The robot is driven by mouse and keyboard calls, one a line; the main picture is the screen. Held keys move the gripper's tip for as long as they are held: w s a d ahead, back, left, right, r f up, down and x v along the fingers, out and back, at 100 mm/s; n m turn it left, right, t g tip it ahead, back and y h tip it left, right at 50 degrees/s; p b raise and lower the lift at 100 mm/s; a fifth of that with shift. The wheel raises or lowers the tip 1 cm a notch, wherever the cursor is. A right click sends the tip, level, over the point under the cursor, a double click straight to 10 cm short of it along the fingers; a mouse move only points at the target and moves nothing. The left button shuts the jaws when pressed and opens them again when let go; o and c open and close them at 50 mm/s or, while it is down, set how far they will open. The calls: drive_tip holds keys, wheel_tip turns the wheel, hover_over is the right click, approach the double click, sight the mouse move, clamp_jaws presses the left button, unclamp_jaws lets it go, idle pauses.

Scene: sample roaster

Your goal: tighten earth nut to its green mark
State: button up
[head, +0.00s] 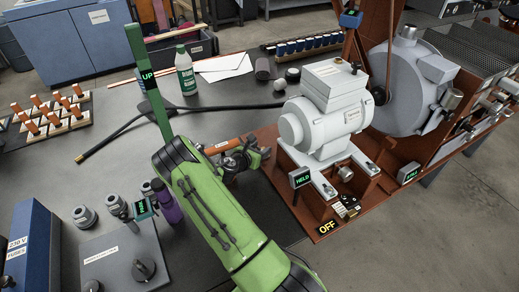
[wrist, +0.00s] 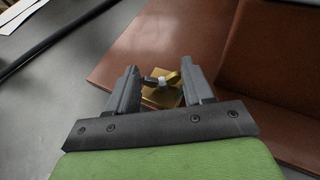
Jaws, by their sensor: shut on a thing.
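My gripper (head: 247,158) is at the left end of the brown base (head: 285,185) under the grey motor (head: 325,118). The nut sits over a square brass plate (wrist: 162,98) on the brown base. The head view hides the nut behind my gripper. I cannot make out the green mark in either view.
A black hose (head: 215,108) crosses the grey table beyond my gripper.

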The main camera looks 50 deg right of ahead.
drive_tip(key=o, duration=0.8)
drive_tip(key=shift+c, duration=0.2)
drive_tip(key=n+t+y, duration=0.1)
drive_tip(key=t, duration=0.1)
drive_tip(key=n+t, duration=0.2)
drive_tip(key=shift+s+d+n+y, duration=0.15)
drive_tip(key=shift+s+n+y, duration=0.15)
drive_tip(key=shift+s+y, duration=0.1)
drive_tip(key=shift+d+f+n+t+y+b, duration=0.15)
drive_tip(key=shift+n+t+y+b, duration=0.25)
drive_tip(key=shift+n+t+b, duration=0.25)
drive_tip(key=shift+n+t+y+b, duration=0.3)
drive_tip(key=shift+n+t+b, duration=0.15)
drive_tip(key=shift+b, duration=0.05)
